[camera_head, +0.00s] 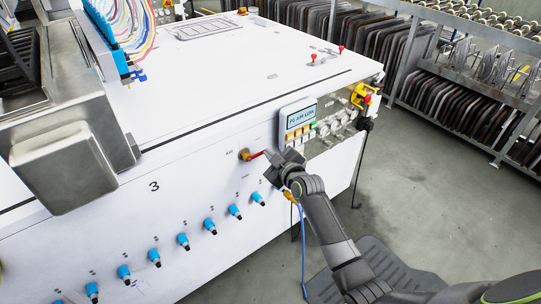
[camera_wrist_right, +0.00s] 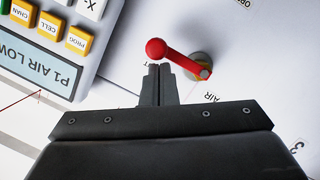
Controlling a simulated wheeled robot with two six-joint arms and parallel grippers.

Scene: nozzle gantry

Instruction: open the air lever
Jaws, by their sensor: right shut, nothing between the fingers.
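The air lever (camera_head: 255,156) is a red handle on a brass-coloured pivot on the white cabinet's front face. In the right wrist view the lever (camera_wrist_right: 183,60) has a red ball at its left end and its pivot at the right. My right gripper (camera_head: 273,156) is at the ball end of the lever. In the right wrist view its fingers (camera_wrist_right: 158,72) are shut with nothing between them. Their tips are just below the red ball; I cannot tell whether they touch it. My left gripper is not in view.
A control panel (camera_head: 298,114) reading "P1 AIR LOW" is close to the right gripper, with buttons below its display. A row of blue-capped fittings (camera_head: 210,226) lines the cabinet's lower front. A yellow and red switch (camera_head: 361,95) is at the cabinet's right corner. Open floor lies to the right.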

